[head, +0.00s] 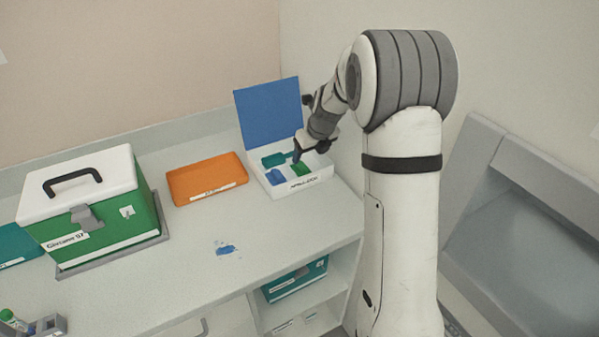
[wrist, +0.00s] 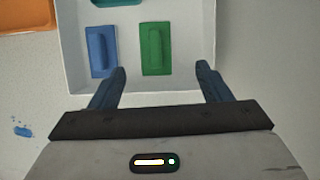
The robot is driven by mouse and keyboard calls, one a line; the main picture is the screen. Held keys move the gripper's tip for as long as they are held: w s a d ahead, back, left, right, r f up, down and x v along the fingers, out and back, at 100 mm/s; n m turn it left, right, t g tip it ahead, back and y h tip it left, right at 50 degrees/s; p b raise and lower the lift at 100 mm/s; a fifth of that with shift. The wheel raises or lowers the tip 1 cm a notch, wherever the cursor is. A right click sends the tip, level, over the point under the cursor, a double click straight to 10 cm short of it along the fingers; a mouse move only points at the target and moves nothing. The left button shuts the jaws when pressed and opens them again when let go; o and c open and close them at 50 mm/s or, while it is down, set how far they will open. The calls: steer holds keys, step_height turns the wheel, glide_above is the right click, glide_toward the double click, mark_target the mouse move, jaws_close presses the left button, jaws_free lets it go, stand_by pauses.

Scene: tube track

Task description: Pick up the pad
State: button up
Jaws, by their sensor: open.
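A white box (head: 307,186) with a raised blue lid (head: 268,112) stands on the counter, and its rim shows in the wrist view (wrist: 73,70). Inside are a blue pad (wrist: 102,52) with a raised grip, a green pad (wrist: 155,48) with a raised grip, and a teal piece (head: 273,159). In the head view the blue pad (head: 278,177) and green pad (head: 300,169) lie in the box's front part. My gripper (wrist: 160,76) is open and empty. Its fingers are over the box's near edge, on either side of the green pad's near end in the wrist view.
An orange tray (head: 207,179) lies left of the box. A green case with a white lid (head: 105,215) stands farther left. A blue smear (head: 226,249) marks the counter (head: 180,265). A wall rises behind the box. The counter in front of the tray is mostly clear.

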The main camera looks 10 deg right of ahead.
mark_target(302, 165)
steer(key=shift+w+f, duration=0.25)
steer(key=shift+f, duration=0.15)
steer(key=x, duration=0.2)
steer(key=p+x, duration=0.1)
steer(key=x, duration=0.1)
steer(key=a+x, duration=0.1)
steer(key=x, duration=0.1)
steer(key=shift+w+f, duration=0.25)
steer(key=shift+f, duration=0.25)
steer(key=shift+c, duration=0.5)
steer(key=c, duration=1)
steer(key=shift+o, duration=0.2)
step_height(302, 165, up, 10)
steer(key=shift+r, duration=0.1)
